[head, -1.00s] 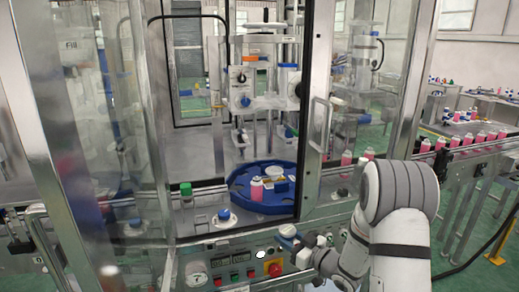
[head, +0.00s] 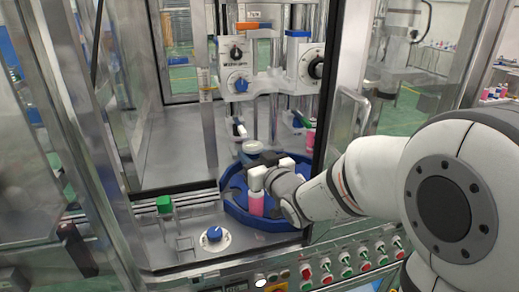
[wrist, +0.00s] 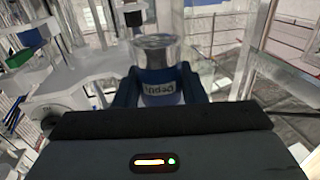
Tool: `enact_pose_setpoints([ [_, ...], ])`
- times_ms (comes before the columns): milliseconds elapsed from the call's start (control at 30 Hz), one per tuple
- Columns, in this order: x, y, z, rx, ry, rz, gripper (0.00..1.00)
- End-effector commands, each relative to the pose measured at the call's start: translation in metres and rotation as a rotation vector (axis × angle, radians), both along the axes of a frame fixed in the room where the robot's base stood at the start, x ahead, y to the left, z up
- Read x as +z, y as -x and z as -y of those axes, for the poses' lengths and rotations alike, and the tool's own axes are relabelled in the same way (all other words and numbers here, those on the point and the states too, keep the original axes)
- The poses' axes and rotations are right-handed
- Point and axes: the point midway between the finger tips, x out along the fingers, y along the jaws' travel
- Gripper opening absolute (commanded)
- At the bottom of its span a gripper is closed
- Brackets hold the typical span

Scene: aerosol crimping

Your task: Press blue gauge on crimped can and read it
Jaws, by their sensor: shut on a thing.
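My gripper (head: 272,168) reaches through the machine's open door, over the blue turntable (head: 232,204). It is shut on the blue gauge, whose grey round top (head: 252,147) shows just behind the fingers. In the wrist view the gauge (wrist: 160,88) sits between both dark blue fingers, with a metal upper part and a blue band with upside-down lettering like "Depth". A pink can (head: 256,204) stands on the turntable just below the fingers. Its top is hidden by the gripper, so I cannot tell whether the gauge touches it. No reading is legible.
The crimping head with knobs (head: 237,82) hangs behind the turntable. A green-capped post (head: 165,205) and a blue knob (head: 214,234) stand on the deck to the left. Control buttons (head: 345,262) line the front panel.

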Motion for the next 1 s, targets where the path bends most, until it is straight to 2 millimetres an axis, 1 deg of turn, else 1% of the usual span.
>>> enact_pose_setpoints([
  [300,-0.016,-0.004,0.011,-0.021,0.000,0.000,0.10],
  [700,-0.043,-0.005,0.014,-0.027,0.000,0.002,0.10],
  [1000,-0.049,-0.005,0.014,-0.027,-0.001,0.002,0.10],
])
